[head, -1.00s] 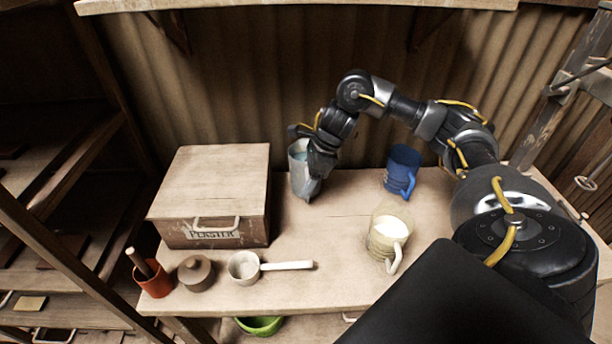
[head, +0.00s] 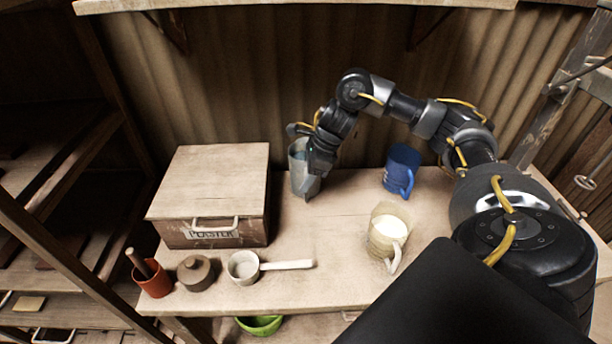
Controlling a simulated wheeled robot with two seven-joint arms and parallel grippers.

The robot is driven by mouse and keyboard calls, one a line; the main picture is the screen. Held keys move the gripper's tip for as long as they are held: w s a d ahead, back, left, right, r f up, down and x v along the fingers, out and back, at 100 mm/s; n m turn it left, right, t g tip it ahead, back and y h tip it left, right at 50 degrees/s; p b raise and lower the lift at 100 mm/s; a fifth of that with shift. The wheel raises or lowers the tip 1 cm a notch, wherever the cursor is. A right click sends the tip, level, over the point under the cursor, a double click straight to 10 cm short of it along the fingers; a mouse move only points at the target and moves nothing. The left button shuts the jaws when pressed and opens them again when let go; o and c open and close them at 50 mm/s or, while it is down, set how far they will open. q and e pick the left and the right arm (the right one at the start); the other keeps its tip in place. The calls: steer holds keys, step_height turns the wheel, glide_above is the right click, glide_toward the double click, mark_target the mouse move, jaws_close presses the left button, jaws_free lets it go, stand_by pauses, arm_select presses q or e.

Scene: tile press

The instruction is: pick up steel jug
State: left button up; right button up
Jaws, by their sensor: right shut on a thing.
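The steel jug (head: 300,165) is a tall grey metal vessel near the back of the table, just right of the plaster box. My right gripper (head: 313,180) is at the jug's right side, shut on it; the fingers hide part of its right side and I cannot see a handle. The jug looks upright. I cannot tell whether its base is touching the table. My left gripper is not in view.
A wooden plaster box (head: 215,190) stands left of the jug. A blue jug (head: 402,168) and a cream jug (head: 388,232) stand to the right. A white dipper (head: 245,267), lidded pot (head: 196,272) and orange pot (head: 153,281) line the front left. The table's middle is clear.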

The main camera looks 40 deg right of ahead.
steer(key=shift+w+r, duration=0.1)
steer(key=shift+r, duration=0.15)
steer(key=shift+r+p, duration=0.9)
steer(key=shift+r, duration=3.85)
